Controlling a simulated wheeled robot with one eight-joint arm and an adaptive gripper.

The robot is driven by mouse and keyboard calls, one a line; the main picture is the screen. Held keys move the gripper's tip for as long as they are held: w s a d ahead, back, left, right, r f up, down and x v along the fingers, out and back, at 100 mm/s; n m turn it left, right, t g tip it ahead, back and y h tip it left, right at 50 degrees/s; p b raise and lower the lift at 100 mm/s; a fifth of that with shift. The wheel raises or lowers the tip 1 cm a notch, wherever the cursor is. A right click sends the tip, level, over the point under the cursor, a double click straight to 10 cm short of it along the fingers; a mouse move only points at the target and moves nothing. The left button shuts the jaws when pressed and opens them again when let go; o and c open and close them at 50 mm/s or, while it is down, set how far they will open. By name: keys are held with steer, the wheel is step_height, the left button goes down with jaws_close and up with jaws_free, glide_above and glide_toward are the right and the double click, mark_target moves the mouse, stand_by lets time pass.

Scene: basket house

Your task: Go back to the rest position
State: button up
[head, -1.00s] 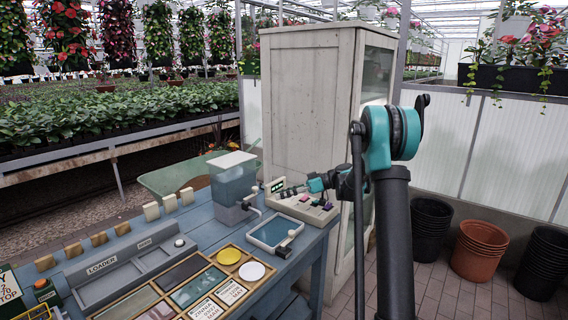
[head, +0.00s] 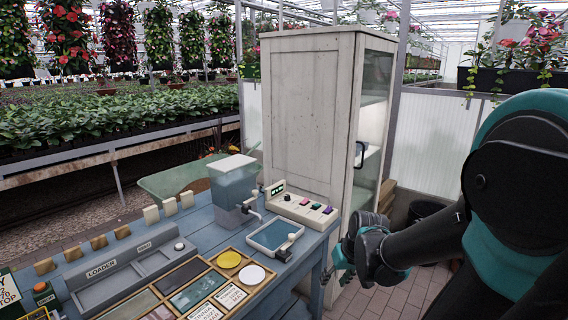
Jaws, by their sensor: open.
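My gripper (head: 343,256) shows small and dark at the end of my teal and black arm, just right of the blue workbench (head: 318,240). It is open, apart from the bench, and I see nothing held in it. My arm is folded, with a large teal and black joint filling the right side of the view. The exact shape of the fingertips is hard to make out.
A control box with coloured buttons (head: 302,209), a water tank (head: 233,185) and a small basin (head: 273,236) stand on the bench. A tall white cabinet (head: 308,110) stands behind. Tiled floor (head: 392,300) lies between bench and arm.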

steer(key=s+d+f+m+h, duration=0.1)
steer(key=s+d+f+h, duration=0.1)
steer(key=s+d, duration=0.2)
steer(key=shift+s+d+f+m+t, duration=0.2)
steer(key=shift+s+f+m+t, duration=0.15)
steer(key=shift+s, duration=0.45)
steer(key=shift+c, duration=1.1)
